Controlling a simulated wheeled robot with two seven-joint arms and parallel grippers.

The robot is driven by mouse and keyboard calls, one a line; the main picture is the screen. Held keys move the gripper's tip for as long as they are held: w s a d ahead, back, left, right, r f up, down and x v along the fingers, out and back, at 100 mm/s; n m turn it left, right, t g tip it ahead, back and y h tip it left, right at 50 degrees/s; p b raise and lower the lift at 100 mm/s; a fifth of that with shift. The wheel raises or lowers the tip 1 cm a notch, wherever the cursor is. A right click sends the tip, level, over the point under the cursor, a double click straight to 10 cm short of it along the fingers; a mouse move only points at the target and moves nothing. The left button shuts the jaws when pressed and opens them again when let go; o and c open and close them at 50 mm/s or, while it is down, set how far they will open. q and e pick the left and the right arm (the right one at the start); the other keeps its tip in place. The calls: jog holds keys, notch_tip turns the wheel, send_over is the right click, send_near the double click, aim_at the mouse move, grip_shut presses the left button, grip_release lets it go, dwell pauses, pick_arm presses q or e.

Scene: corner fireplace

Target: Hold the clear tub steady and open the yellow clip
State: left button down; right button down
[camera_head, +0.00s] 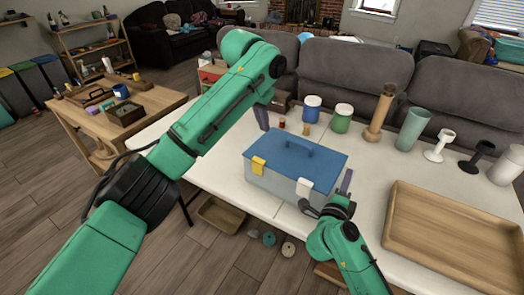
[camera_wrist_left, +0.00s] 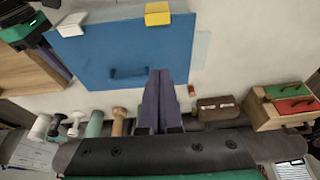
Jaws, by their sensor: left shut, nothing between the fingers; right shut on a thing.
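The clear tub (camera_head: 280,192) has a blue lid (camera_head: 300,155) with a handle and stands on the white table. The yellow clip (camera_head: 258,166) is at the left of its front edge, and a white clip (camera_head: 304,187) is at the right. Both clips and the lid (camera_wrist_left: 115,52) show in the left wrist view, the yellow clip (camera_wrist_left: 158,13) at the top. My left gripper (camera_head: 262,118) is shut and empty above the tub's back left, apart from the clip. My right gripper (camera_head: 342,190) is shut on the tub at its right side; its exact contact is partly hidden.
Blue (camera_head: 312,108) and green (camera_head: 342,118) lidded jars and small bottles stand behind the tub. A wooden pillar (camera_head: 380,112), a green cup (camera_head: 411,130) and several goblets stand back right. A wooden tray (camera_head: 397,222) fills the table's right. The table left of the tub is clear.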

aim_at(257, 161)
pick_arm(q)
jog(key=x, duration=1)
jog(key=shift+f, duration=0.1)
jog(key=shift+s+a, duration=0.6)
jog(key=shift+s, duration=0.2)
jog(key=shift+s+a, duration=0.6)
jog(key=shift+s, duration=0.2)
jog(key=shift+s+a+t+h, duration=0.35)
jog(key=shift+s+t+h, duration=0.25)
jog(key=shift+t, duration=0.3)
jog(key=s+a+t+h, duration=0.1)
jog(key=t, duration=0.1)
jog(key=s+a+t+h, duration=0.1)
jog(key=t, duration=0.1)
jog(key=shift+s+f+h, duration=0.2)
jog(key=shift+s+h, duration=0.1)
jog(key=shift+r, duration=0.2)
jog(key=shift+d, duration=0.1)
jog(key=shift+w, duration=0.15)
